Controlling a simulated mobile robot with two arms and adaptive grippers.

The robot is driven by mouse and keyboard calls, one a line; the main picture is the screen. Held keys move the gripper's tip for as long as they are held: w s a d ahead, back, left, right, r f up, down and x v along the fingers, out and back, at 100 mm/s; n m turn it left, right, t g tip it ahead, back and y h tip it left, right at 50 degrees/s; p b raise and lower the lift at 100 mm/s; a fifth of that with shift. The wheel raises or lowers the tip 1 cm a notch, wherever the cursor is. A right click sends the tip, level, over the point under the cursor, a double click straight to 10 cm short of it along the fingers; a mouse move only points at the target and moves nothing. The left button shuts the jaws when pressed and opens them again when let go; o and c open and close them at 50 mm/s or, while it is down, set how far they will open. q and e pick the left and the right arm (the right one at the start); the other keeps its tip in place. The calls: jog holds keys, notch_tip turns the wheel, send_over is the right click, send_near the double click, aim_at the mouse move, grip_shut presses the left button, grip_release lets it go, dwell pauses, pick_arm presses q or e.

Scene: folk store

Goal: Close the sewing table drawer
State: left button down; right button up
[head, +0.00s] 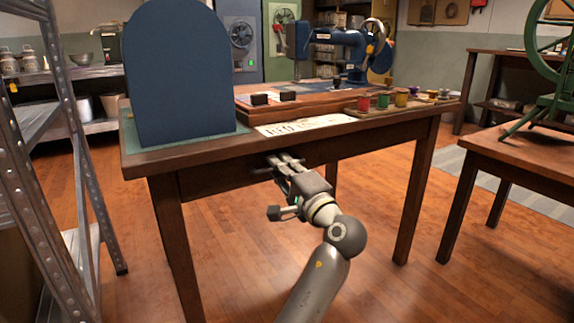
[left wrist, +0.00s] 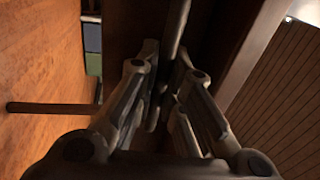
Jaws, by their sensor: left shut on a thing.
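The dark wooden sewing table (head: 375,148) stands ahead of me in the head view. Its drawer front (head: 218,177) is below the front edge of the top, left of the middle. The head view does not show clearly how far the drawer stands out. My left gripper (head: 284,162) reaches up to the drawer front from below right. In the left wrist view, the fingers of the left gripper (left wrist: 166,88) are shut on a dark bar, the drawer handle (left wrist: 178,28). The fingers hide part of the handle. My right gripper is not in view.
A blue arched panel (head: 180,75) and a blue sewing machine (head: 345,45) stand on the table, with thread spools (head: 383,100) near the front edge. A metal shelf (head: 50,180) stands close at left, another table (head: 525,150) at right. The floor between is clear.

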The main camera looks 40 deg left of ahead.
pick_arm(q)
jog(key=shift+a+r, duration=0.1)
jog(key=c, duration=1.5)
grip_release()
jog(key=shift+w+a, duration=0.1)
jog(key=shift+c, duration=0.2)
jog(key=v, duration=1.2)
